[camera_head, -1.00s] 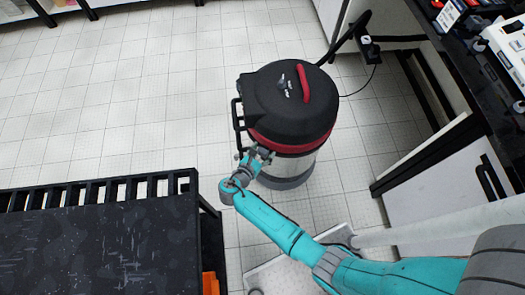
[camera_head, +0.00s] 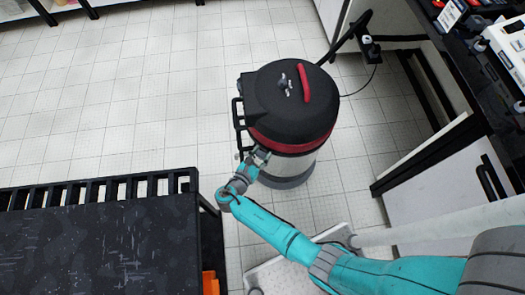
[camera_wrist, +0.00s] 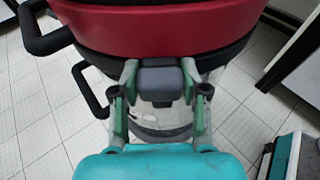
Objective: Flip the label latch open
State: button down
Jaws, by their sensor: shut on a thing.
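The canister (camera_head: 290,105) is a drum-shaped machine with a black lid, a red band and a silvery body, standing upright on the floor. A dark grey latch block (camera_wrist: 160,84) sits just below the red band (camera_wrist: 165,25) in the wrist view. My gripper (camera_wrist: 159,72) has its fingertips on the left and right sides of this block and is shut on it. In the head view my gripper (camera_head: 258,156) is at the front left side of the drum, where my wrist hides the latch. I cannot see a label on the latch.
Black bar handles (camera_head: 238,118) stick out at the drum's left, close to my gripper. A black slatted table (camera_head: 100,235) stands at the lower left. White cabinets (camera_head: 430,190) and a dark counter are at the right. The tiled floor (camera_head: 160,90) behind is clear.

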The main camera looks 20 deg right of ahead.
jog(key=shift+s+a+f, duration=0.2)
jog(key=shift+s+a, duration=0.05)
jog(key=shift+a, duration=0.15)
jog(key=s+a+f, duration=0.4)
jog(key=a+f, duration=0.1)
jog(key=f, duration=0.1)
jog(key=shift+a+f, duration=0.2)
dwell(0.5)
jog(key=c, duration=0.6)
grip_release()
jog(key=shift+o, duration=0.2)
jog(key=shift+w, duration=0.1)
jog(key=shift+a, duration=0.15)
jog(key=v, duration=1.2)
